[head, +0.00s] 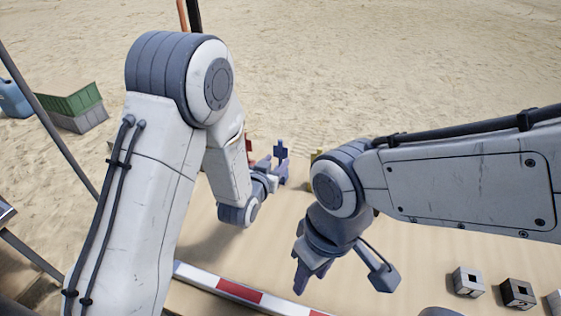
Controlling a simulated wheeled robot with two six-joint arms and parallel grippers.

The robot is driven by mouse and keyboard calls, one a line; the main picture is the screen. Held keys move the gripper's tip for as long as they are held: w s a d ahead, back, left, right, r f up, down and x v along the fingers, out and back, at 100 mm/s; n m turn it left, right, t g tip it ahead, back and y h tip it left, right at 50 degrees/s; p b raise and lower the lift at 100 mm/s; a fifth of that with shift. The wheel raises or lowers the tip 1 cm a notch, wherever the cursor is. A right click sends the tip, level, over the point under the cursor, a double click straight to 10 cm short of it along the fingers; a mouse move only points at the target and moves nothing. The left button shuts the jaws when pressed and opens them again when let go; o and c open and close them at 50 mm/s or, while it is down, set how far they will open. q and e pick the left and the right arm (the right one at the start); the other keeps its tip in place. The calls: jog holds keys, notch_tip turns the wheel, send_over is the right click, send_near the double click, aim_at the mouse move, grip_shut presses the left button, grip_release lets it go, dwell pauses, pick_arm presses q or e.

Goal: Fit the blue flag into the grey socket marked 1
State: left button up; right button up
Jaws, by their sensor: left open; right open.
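The blue flag (281,150) stands upright on the sand-coloured table, beyond the middle. My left gripper (272,175) is open, right at the flag's lower part; I cannot tell whether the flag is between its fingers. My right gripper (303,272) is open, pointing down above the near part of the table, with nothing seen in it. A light grey socket block (468,281) with a dark square hole sits at the lower right; its mark is too small to read surely. My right gripper is well to the left of it.
A black socket block (517,293) and another pale block (555,302) stand right of the grey one. A red piece (248,144) and a yellow piece (316,156) are partly hidden by my arms. A red-and-white bar (240,292) edges the table's near side.

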aim_at(280, 157)
pick_arm(q)
jog(key=shift+f+p+x, duration=0.15)
jog(key=shift+p+x, duration=0.15)
jog(key=shift+x, duration=1)
jog(key=shift+f+p+x, duration=0.1)
jog(key=shift+p+x, duration=0.2)
jog(key=shift+x, duration=1.05)
jog(key=shift+a, duration=0.15)
grip_shut()
